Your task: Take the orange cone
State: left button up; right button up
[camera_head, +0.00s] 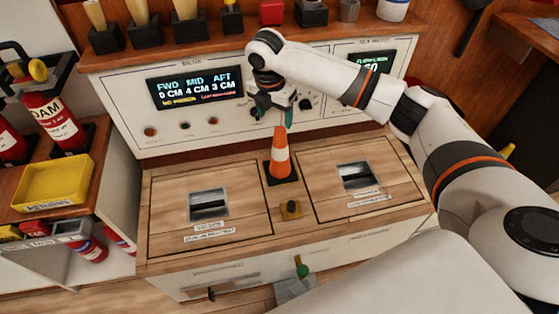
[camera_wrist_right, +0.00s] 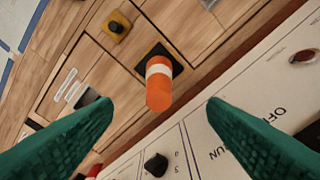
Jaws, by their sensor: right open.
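The orange cone (camera_head: 280,155) with a white band and a dark square base stands upright on the wooden cabinet top, between two recessed hatches. It also shows in the right wrist view (camera_wrist_right: 159,92), seen from above, between and beyond the green fingertips. My right gripper (camera_head: 272,110) is open and empty, above and behind the cone near the white panel. Its two green fingers (camera_wrist_right: 160,103) are spread wide in the wrist view and do not touch the cone. My left gripper is not in view.
A white panel with a display (camera_head: 197,88) and knobs rises behind the cabinet top. A small yellow-black button box (camera_head: 291,209) sits in front of the cone. A yellow tray (camera_head: 55,183) and red extinguishers (camera_head: 45,115) stand at the left.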

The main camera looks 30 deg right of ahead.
aim_at(278, 131)
jog(key=f, duration=0.2)
jog(key=f+b, duration=0.1)
jog(key=f, duration=0.1)
jog(key=d+f, duration=0.1)
jog(key=f, duration=0.1)
jog(key=shift+w+b, duration=0.25)
jog(key=shift+b, duration=0.15)
jog(key=shift+f, duration=0.45)
jog(key=shift+w+d+f+b, duration=0.1)
jog(key=shift+d+f+b, duration=0.25)
jog(key=shift+f, duration=0.3)
jog(key=shift+w+d+f+b, duration=0.1)
jog(key=shift+f+b, duration=0.35)
jog(key=shift+f, duration=0.15)
jog(key=shift+w+d+f+b, duration=0.1)
jog(key=shift+f+b, duration=0.05)
jog(key=shift+f, duration=0.35)
jog(key=shift+w+d+f+b, duration=0.1)
jog(key=shift+f+b, duration=0.05)
jog(key=shift+f, duration=0.35)
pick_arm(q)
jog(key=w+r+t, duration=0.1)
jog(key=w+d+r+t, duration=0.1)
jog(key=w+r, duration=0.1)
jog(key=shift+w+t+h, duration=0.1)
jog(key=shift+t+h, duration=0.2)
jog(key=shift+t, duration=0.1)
pick_arm(e)
jog(key=shift+c, duration=0.2)
